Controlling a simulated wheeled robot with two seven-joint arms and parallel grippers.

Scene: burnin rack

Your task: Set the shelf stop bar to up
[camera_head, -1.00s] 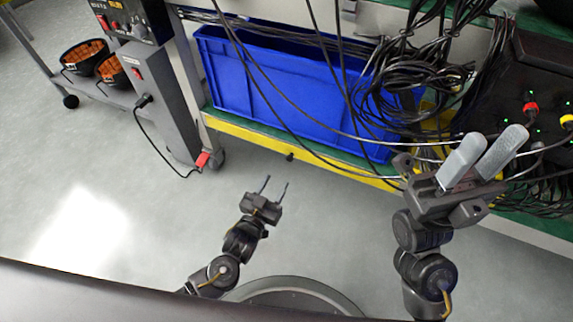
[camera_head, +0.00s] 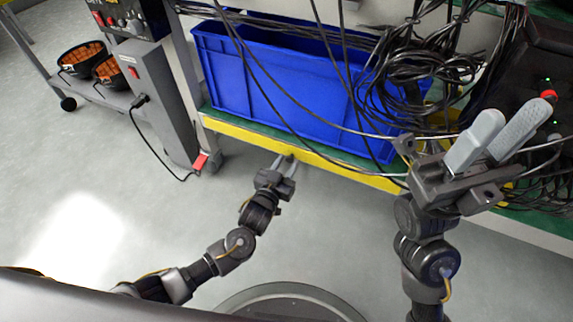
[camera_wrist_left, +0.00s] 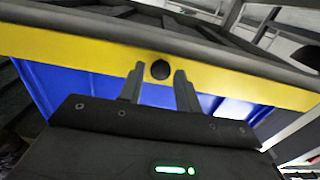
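The shelf stop bar is the long yellow bar (camera_head: 325,165) along the front edge of the lower shelf. It also crosses the left wrist view (camera_wrist_left: 75,48). A small round black knob (camera_wrist_left: 160,69) sits on its face. My left gripper (camera_head: 284,163) is at the bar, beside the knob. In the left wrist view its two fingers (camera_wrist_left: 159,82) are apart, one on each side of the knob, with small gaps showing. I cannot tell whether the tips touch the bar. My right gripper (camera_head: 518,118) is open and empty, in front of the cables at right.
A blue bin (camera_head: 275,85) stands on the shelf behind the bar. Black cables (camera_head: 425,70) hang in front of it and cross near my right gripper. A grey power unit (camera_head: 150,95) stands left of the shelf. The floor (camera_head: 100,190) at left is open.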

